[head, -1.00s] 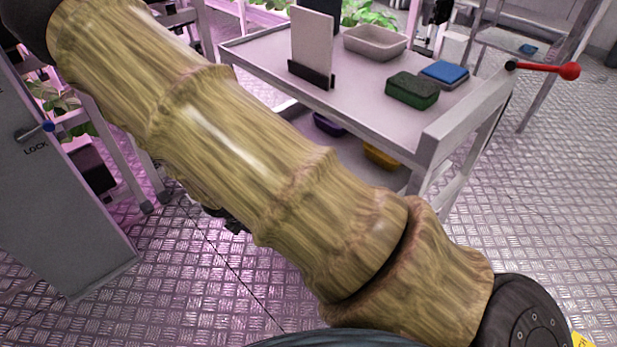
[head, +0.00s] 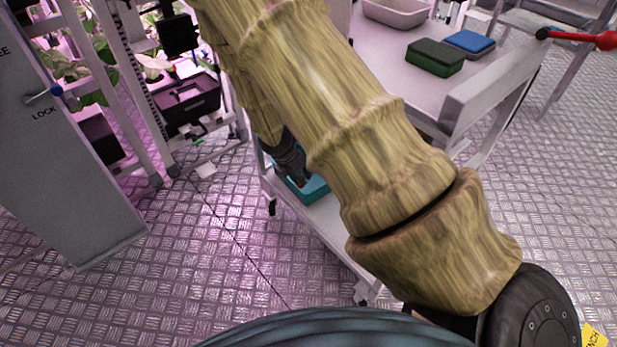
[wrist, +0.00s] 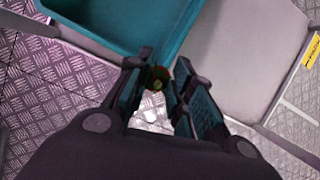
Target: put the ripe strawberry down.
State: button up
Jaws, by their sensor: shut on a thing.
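My gripper (wrist: 160,92) is shut on the ripe strawberry (wrist: 158,76), a small dark red fruit with a green-yellow part, between the two fingertips in the wrist view. A teal tray (wrist: 125,38) lies just beyond the fingers at the upper left of that view, and the strawberry is near its edge. In the head view my dark gripper (head: 291,163) shows beside my arm, by the teal tray (head: 316,188) on the cart's lower shelf (head: 325,217). The strawberry is hidden there, and my arm covers much of the cart.
A grey cabinet (head: 60,170) and a plant rack (head: 130,90) stand at the left.

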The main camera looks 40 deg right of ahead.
jog(key=shift+w+d+f+b, duration=0.2)
jog(key=shift+d+f+b, duration=0.5)
jog(key=shift+d+f, duration=0.25)
jog(key=shift+w+d+f+b, duration=0.2)
jog(key=shift+d+f+b, duration=0.5)
jog(key=shift+d+f, duration=0.15)
jog(key=shift+f, duration=0.3)
jog(key=shift+f+b, duration=0.25)
jog(key=shift+b, duration=0.1)
jog(key=o, duration=0.7)
jog(key=shift+r, duration=0.1)
